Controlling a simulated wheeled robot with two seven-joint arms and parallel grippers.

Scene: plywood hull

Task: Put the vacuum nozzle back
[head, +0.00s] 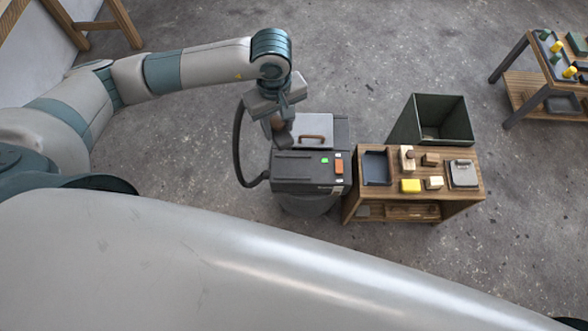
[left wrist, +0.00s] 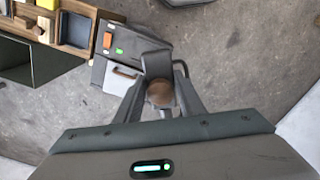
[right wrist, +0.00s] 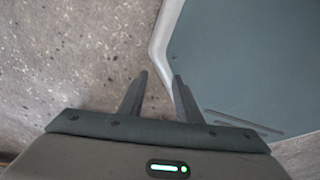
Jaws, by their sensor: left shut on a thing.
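The vacuum (head: 300,172) is a dark grey machine with a green button and an orange switch on top. It stands on the floor below my left gripper (head: 277,118). A dark hose (head: 238,145) curves from the vacuum up to the nozzle. My left gripper is shut on the nozzle, a dark grey piece (left wrist: 157,65) with a brown rounded part (left wrist: 160,94) between the fingers. It is held above the vacuum; the fingers partly hide it. My right gripper (right wrist: 160,78) is open and empty, seen only in the right wrist view.
A pale case (head: 312,127) with a brown handle sits behind the vacuum's top. A wooden table (head: 372,200) with a tray and blocks stands to the right, a dark green bin (head: 405,122) behind it. Another wooden table (head: 522,85) is far right. Open concrete floor surrounds them.

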